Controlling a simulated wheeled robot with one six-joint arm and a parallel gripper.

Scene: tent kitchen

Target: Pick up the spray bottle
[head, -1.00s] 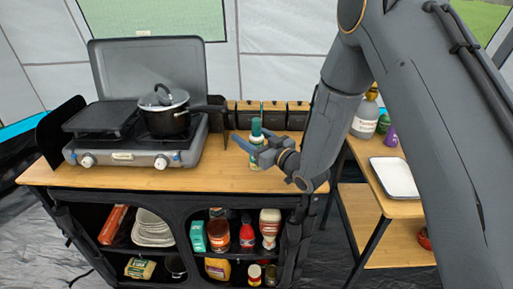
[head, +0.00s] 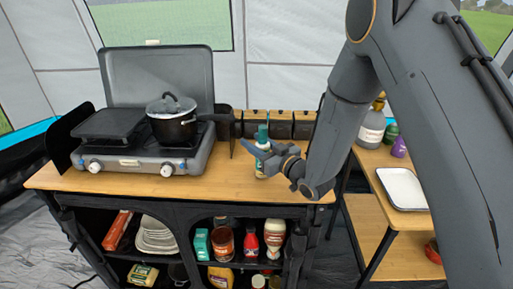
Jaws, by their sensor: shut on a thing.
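The spray bottle (head: 263,133) is a small upright bottle with a teal-green top and a pale lower part. It is at the right part of the wooden counter, in front of the row of dark boxes. My gripper (head: 262,154) reaches in from the right and is shut on the bottle around its middle. The fingers hide part of the bottle. I cannot tell whether its base touches the counter.
A camping stove (head: 145,150) with a lidded pot (head: 172,119) stands left on the counter (head: 110,183). Dark boxes (head: 280,125) line the back. A side table at right holds a white tray (head: 402,188) and several bottles. Shelves below hold groceries.

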